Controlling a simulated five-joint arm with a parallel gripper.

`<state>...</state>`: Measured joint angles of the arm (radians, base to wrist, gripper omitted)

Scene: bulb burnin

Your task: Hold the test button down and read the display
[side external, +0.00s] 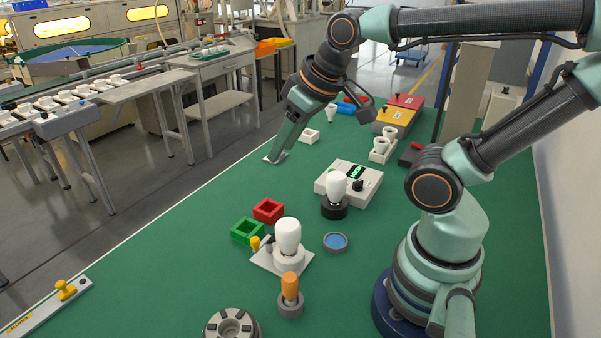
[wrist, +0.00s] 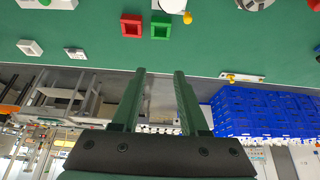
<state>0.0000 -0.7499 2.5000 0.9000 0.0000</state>
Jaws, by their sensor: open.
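A white tester box (side external: 364,184) stands mid-table with a dark display (side external: 355,171) showing green characters too small to read. A black knob shows on its face, and a white bulb (side external: 336,187) stands in a black socket in front of it. I cannot tell for sure which part is the test button. A small white block (wrist: 75,53) with a dark spot lies near the table's edge in the wrist view. My gripper (side external: 276,152) is open and empty, low near the table's left edge, apart from the tester box. Its two fingers also show in the wrist view (wrist: 159,76).
Red (side external: 268,210) and green (side external: 246,231) square trays, a bulb on a white plate (side external: 265,260), an orange-topped part (side external: 290,288) and a blue-topped disc (side external: 335,242) stand nearer the camera. Green table is clear between my gripper and the tester box.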

